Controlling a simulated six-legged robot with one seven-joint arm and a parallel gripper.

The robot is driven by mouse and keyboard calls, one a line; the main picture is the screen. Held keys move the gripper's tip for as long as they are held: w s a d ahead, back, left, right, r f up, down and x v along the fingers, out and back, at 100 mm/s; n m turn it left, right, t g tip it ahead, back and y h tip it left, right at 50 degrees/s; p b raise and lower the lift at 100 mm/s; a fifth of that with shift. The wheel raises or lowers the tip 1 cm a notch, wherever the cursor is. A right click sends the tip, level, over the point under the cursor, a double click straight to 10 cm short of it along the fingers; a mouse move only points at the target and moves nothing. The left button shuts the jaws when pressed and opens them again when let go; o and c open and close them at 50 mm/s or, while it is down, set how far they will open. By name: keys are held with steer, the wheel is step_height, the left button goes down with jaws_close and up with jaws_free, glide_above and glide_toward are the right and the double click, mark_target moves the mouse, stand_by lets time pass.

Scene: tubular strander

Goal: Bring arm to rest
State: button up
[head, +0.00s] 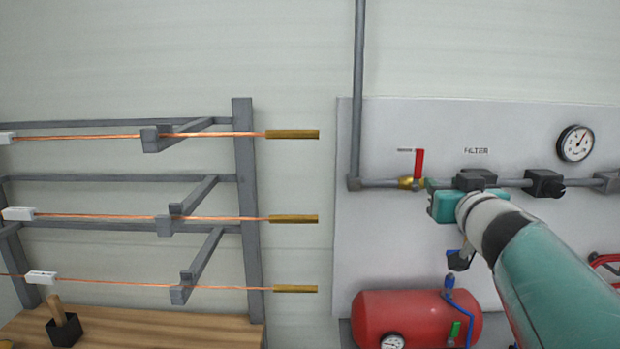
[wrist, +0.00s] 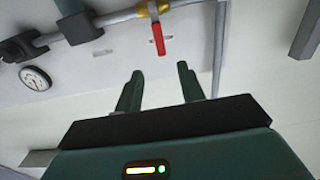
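My gripper shows in the wrist view (wrist: 158,85) with its two green fingers apart and nothing between them. In the head view my teal arm reaches in from the lower right, and the teal gripper body (head: 446,204) is in front of the pipe on the grey panel; its fingers are hard to make out there. A valve with a red handle (head: 419,163) is just left of the gripper in the head view. The red handle also shows in the wrist view (wrist: 158,39), beyond the fingertips and apart from them.
A pipe (head: 358,90) with a filter and a gauge (head: 575,143) runs along the panel (head: 520,125). A red tank (head: 400,315) stands below. At left, a grey rack (head: 245,200) holds copper rods with brass ends (head: 293,134) above a wooden bench (head: 150,330) with a mallet (head: 62,325).

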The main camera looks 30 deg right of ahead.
stand_by(0.3)
steer(key=w+a+f+n+g+y, duration=0.15)
steer(key=a+f+y, duration=0.25)
steer(key=a, duration=0.5)
steer(key=w+a+f+n+y, duration=0.2)
steer(key=w+a+f+y, duration=0.15)
steer(key=a, duration=0.45)
steer(key=w+a+f+n+g+y, duration=0.15)
steer(key=a+f+y, duration=0.25)
steer(key=a, duration=0.5)
steer(key=s+a+f+n+g+h, duration=0.1)
steer(key=s+a+f+g+h, duration=0.1)
steer(key=s+a+f+g, duration=0.4)
steer(key=s+a+f, duration=0.3)
steer(key=s+f, duration=0.1)
steer(key=f, duration=0.3)
steer(key=shift+s+f+g, duration=0.25)
steer(key=shift+f+g, duration=0.15)
